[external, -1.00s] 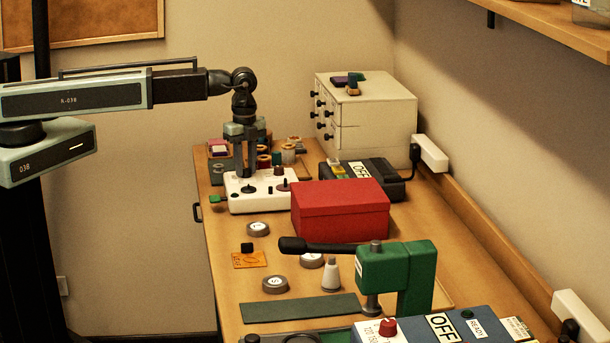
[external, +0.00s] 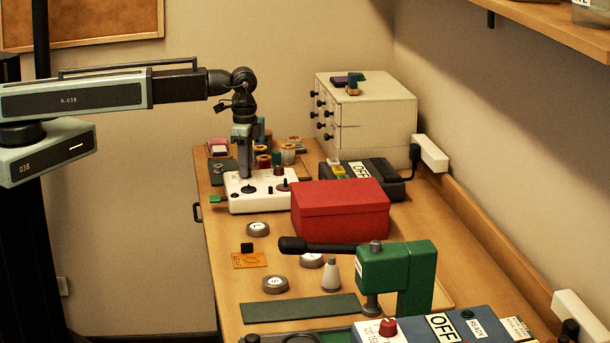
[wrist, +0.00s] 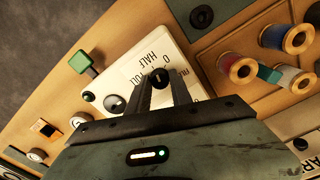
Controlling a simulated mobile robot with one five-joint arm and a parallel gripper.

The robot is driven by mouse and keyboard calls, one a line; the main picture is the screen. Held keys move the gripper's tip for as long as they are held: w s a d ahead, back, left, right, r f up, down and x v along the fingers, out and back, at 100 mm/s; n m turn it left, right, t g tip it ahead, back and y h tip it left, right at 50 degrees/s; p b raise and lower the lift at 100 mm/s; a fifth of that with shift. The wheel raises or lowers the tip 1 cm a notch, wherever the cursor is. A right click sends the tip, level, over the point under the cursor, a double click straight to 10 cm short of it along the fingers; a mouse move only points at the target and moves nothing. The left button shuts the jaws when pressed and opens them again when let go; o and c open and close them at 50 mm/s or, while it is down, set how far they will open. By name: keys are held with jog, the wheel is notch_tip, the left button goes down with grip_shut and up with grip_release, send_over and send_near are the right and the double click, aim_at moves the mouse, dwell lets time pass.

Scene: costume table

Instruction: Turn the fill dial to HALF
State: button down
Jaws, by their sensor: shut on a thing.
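The white dial box (external: 262,202) stands at the far left of the table in the external view. In the wrist view its white face (wrist: 118,84) carries printed words, HALF among them. The fill dial (wrist: 158,78) is a small black knob with a pale line on top. My gripper (wrist: 161,84) is shut on the dial, with one finger on each side of it. I cannot tell for sure which word the pale line points to.
Thread spools (external: 288,153) stand just behind the box. A red box (external: 340,211) lies to its front right, and a black unit marked OFF (external: 362,183) is at right. A grey round knob (wrist: 115,103) is on the same face. A green tab (wrist: 83,62) sticks out beside it.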

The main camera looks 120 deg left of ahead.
jog(key=shift+n, duration=1.6)
jog(key=c, duration=1.1)
grip_release()
jog(key=shift+c, duration=0.2)
notch_tip(320, 180, up, 8)
jog(key=p, duration=0.8)
jog(key=shift+f, duration=0.1)
